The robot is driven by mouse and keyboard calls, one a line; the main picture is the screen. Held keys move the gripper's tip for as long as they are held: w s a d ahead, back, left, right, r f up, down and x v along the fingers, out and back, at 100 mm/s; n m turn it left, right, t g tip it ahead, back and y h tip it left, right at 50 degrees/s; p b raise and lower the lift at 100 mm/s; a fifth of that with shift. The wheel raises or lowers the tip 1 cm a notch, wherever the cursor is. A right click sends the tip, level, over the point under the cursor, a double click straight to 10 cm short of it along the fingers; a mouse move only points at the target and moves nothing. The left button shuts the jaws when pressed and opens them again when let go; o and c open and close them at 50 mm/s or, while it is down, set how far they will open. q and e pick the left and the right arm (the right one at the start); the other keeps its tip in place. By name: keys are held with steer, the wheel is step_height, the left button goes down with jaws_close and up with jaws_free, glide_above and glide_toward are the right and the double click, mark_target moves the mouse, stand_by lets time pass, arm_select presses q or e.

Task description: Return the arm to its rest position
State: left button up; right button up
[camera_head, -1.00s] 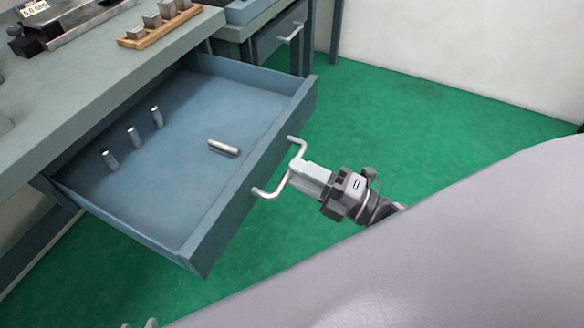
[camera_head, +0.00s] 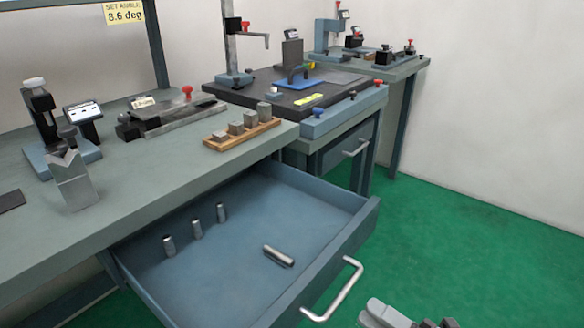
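My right gripper (camera_head: 372,312) shows at the bottom edge, cut off by the frame. Its two pale fingers look parted, with nothing between them. It is apart from the drawer handle (camera_head: 346,291), to the handle's lower right. The blue-grey drawer (camera_head: 325,262) stands pulled out from under the bench. My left gripper is not in view.
The bench (camera_head: 150,190) carries a wooden block holder (camera_head: 240,134) and a V-block (camera_head: 72,183). Green floor (camera_head: 440,230) is clear on the right.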

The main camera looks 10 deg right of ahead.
steer(key=s+a+f+m+g+h, duration=0.25)
steer(key=f+m+h, duration=0.35)
steer(key=m, duration=0.6)
steer(key=s+a+f+m+g+h, duration=0.1)
steer(key=s+f+m+g+h, duration=0.25)
steer(key=f+m, duration=0.7)
step_height(320, 180, up, 15)
steer(key=d+p, duration=0.1)
steer(key=p, duration=1.4)
steer(key=shift+d+f+m+h, duration=0.15)
steer(key=shift+d+m+h, duration=0.1)
steer(key=shift+m+h, duration=0.1)
steer(key=shift+s+f, duration=0.1)
